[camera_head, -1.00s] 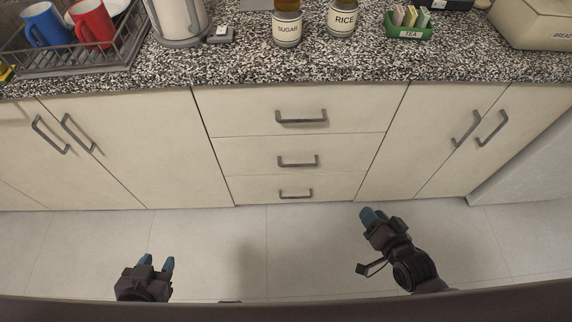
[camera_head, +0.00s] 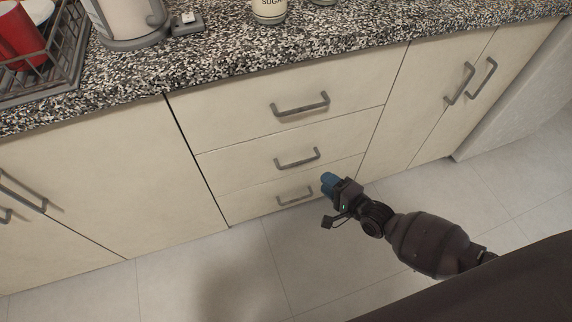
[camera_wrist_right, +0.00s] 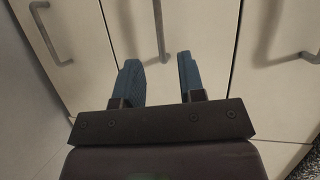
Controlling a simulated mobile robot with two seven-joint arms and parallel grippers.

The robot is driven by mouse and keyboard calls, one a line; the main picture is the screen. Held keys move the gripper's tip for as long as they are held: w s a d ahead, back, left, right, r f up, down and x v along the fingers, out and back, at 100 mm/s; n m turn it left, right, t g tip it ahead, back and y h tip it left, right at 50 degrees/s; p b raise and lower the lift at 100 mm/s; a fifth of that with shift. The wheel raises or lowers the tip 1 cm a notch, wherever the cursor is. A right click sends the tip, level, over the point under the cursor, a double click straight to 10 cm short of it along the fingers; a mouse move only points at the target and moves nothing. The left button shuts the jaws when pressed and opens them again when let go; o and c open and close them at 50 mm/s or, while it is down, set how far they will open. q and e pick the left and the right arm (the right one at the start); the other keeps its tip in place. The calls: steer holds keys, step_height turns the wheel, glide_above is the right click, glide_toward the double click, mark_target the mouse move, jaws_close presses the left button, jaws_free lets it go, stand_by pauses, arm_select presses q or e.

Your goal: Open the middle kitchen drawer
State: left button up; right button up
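The middle drawer (camera_head: 240,166) is the second of three stacked cream drawers under the counter. It is shut, and its grey bar handle (camera_head: 297,159) is clear to see. My right gripper (camera_head: 328,183) is in front of the drawers, just right of and below that handle in the head view. In the right wrist view its two blue fingers (camera_wrist_right: 160,70) are apart with nothing between them. A bar handle (camera_wrist_right: 162,30), which looks like the middle drawer's, lies ahead between the fingertips, not touching them as far as I can tell. My left gripper is out of view.
The top drawer handle (camera_head: 300,104) and bottom drawer handle (camera_head: 295,196) sit above and below. Shut cupboard doors (camera_head: 430,100) flank the drawers. The speckled countertop (camera_head: 220,65) bears a dish rack (camera_head: 70,70) and a jar (camera_head: 268,10). The tiled floor (camera_head: 210,280) is clear.

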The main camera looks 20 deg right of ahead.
mark_target(300, 162)
steer(key=shift+m, duration=0.4)
steer(key=shift+b+x, duration=1.2)
steer(key=shift+x, duration=4.75)
steer(key=shift+d+f, duration=0.1)
steer(key=shift+f, duration=0.05)
jaws_close()
